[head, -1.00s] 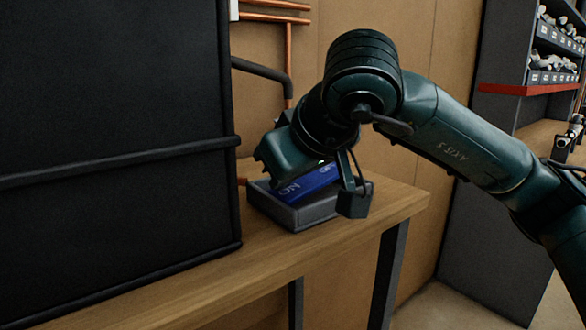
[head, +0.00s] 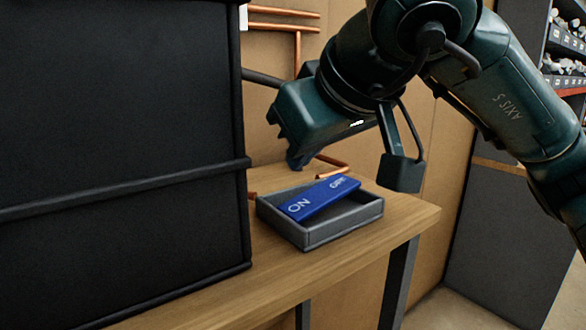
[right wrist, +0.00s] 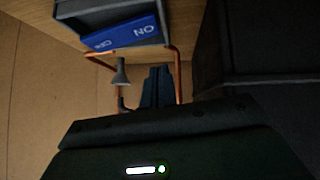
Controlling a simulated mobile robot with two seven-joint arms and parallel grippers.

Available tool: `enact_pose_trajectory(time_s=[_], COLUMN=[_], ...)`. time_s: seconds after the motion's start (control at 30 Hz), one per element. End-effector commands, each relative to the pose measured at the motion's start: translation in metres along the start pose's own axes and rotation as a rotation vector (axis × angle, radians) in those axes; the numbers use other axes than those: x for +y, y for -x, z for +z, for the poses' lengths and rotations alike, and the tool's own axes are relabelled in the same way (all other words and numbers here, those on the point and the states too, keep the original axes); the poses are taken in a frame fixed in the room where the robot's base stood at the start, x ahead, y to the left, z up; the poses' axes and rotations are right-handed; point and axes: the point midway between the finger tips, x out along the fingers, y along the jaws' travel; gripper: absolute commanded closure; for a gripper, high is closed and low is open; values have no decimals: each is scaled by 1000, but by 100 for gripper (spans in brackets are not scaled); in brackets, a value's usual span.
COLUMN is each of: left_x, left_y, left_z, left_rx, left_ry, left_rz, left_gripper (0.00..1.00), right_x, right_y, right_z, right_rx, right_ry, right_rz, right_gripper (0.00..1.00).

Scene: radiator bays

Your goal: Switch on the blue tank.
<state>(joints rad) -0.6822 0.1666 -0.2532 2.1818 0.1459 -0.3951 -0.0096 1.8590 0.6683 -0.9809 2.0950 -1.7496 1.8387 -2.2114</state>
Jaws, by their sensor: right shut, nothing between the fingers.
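A blue rocker plate (head: 318,198) sits in an open grey box (head: 345,225) on the wooden bench. White "ON" lettering shows at its left end in the head view, and a smaller word I cannot read clearly is at the other end. The plate looks tilted in the box. It also shows at the top of the right wrist view (right wrist: 122,36). My right gripper (head: 300,160) is shut and empty, above and behind the box, apart from the plate. Its dark fingers show in the right wrist view (right wrist: 158,88). No blue tank is visible. My left gripper is not in view.
A large black panel-sided block (head: 120,120) stands on the bench to the left, close to the box. Copper pipes (head: 285,22) run along the wooden wall behind. The bench top (head: 215,300) is clear in front. A grey shelf rack (head: 500,245) stands at right.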

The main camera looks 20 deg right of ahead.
Motion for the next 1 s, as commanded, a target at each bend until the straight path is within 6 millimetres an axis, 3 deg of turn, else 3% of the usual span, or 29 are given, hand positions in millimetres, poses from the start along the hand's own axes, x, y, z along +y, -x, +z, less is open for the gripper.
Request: enact_pose_trajectory(time_s=[0.1,0.3,1.0], left_x=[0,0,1], left_y=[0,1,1], left_z=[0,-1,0], left_rx=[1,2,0], left_ry=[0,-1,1], left_rz=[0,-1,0], left_gripper=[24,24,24], right_x=[-1,-2,-2], right_y=[23,43,46], right_z=[-1,0,0], right_rx=[4,0,0], right_ry=[0,0,-1], right_rz=[0,-1,-1], right_gripper=[100,100,100])
